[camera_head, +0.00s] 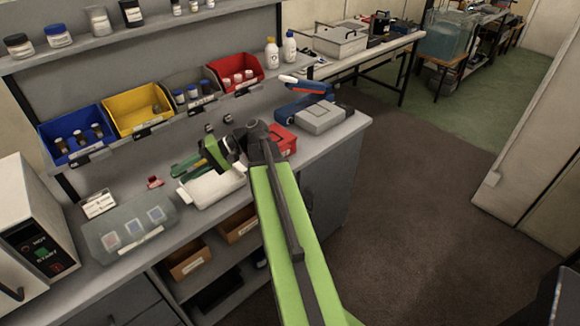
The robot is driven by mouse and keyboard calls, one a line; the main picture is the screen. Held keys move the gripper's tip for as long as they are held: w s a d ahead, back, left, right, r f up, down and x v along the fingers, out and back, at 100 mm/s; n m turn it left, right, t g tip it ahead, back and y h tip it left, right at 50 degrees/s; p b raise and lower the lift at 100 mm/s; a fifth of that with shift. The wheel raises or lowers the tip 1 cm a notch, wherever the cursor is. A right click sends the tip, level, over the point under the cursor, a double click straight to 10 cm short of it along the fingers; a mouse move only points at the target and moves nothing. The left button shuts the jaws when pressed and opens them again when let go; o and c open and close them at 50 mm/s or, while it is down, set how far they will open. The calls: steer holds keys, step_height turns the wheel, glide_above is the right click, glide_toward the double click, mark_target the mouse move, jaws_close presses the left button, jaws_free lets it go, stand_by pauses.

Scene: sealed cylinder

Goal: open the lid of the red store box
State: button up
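A small red box (284,138) stands on the bench just right of my arm's dark elbow joint. My arm covers its left part. Its top looks closed, but the lid edge is too small to make out. My gripper (213,158) is at the end of the folded green and dark arm, left of the red box and apart from it, above the bench near a white block. Its fingers are too small and overlapped to tell open from shut.
Blue (77,136), yellow (138,108) and red (235,76) open bins hold small containers behind. A grey-and-blue device (318,116) stands right of the red box. A translucent case (130,230) and a white machine (32,235) are left. The floor right is clear.

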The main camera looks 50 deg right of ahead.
steer(key=s+d+f+m+t+h+b, duration=0.1)
steer(key=s+d+f+m+t+b, duration=0.15)
steer(key=d, duration=0.65)
steer(key=s+d+f+m+t+b, duration=0.1)
steer(key=s+d+t+b, duration=0.25)
steer(key=d, duration=0.55)
steer(key=s+d+f+m+t+h+b, duration=0.1)
steer(key=s+d+t+b, duration=0.2)
steer(key=d, duration=0.5)
steer(key=s+d+f+m+t+h+b, duration=0.1)
steer(key=s+d+f+m+h+b, duration=0.1)
steer(key=s+d, duration=0.55)
steer(key=s+d+f+m+t+h+b, duration=0.1)
steer(key=s+d+f+m+h+b, duration=0.15)
steer(key=s+d, duration=0.55)
steer(key=x, duration=1.1)
steer(key=a+x, duration=0.1)
steer(key=x, duration=0.4)
steer(key=shift+w+a+r, duration=0.15)
steer(key=shift+a+r, duration=0.05)
steer(key=shift+r, duration=0.15)
steer(key=shift+c, duration=0.2)
jaws_close()
